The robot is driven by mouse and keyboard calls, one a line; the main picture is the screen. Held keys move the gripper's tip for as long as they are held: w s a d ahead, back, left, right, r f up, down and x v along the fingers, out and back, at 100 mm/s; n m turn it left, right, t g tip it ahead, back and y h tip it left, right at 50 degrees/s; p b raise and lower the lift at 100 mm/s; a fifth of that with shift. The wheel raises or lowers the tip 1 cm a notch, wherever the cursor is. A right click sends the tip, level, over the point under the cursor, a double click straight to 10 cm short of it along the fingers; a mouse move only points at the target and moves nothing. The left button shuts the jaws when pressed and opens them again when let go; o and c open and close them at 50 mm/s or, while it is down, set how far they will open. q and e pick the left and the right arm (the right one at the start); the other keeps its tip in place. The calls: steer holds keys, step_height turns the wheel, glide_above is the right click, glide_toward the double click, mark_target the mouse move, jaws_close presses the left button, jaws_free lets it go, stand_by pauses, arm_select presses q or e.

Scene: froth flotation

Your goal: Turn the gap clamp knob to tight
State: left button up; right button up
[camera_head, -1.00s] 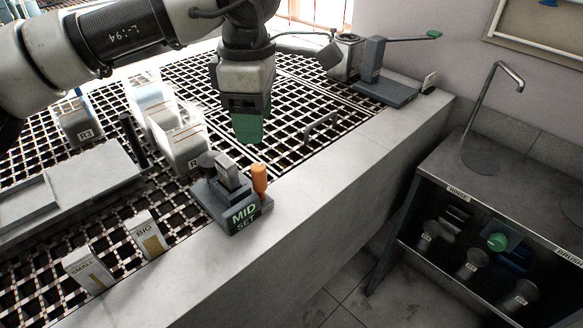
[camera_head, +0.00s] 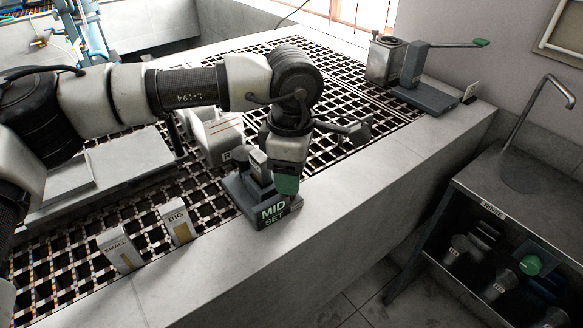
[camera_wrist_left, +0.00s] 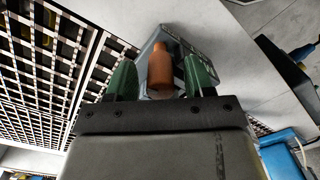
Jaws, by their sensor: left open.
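The grey clamp block (camera_head: 237,189) labelled MID SET stands at the inner edge of the pale ledge. Its orange knob (camera_wrist_left: 160,68) shows upright between my fingers in the left wrist view; in the head view my gripper hides it. My left gripper (camera_head: 287,184) points down over the block's right side, its green fingertips low beside the label. In the left wrist view the left gripper (camera_wrist_left: 162,75) is open, one finger on each side of the orange knob with visible gaps. My right gripper is not in view.
White boxes marked SMALL (camera_head: 120,250) and BIG (camera_head: 179,224) stand left of the block. A larger white box (camera_head: 222,135) stands behind it. A grey lever device (camera_head: 415,85) is at the far right. The pale ledge (camera_head: 345,190) is clear.

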arm_select(q)
steer(key=shift+c, duration=0.5)
steer(key=c, duration=0.8)
steer(key=shift+m+b, duration=0.6)
steer(key=shift+m, duration=0.9)
steer(key=o, duration=0.9)
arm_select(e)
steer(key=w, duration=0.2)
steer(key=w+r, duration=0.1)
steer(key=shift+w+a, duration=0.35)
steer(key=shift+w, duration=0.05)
arm_select(q)
steer(key=shift+r, duration=0.1)
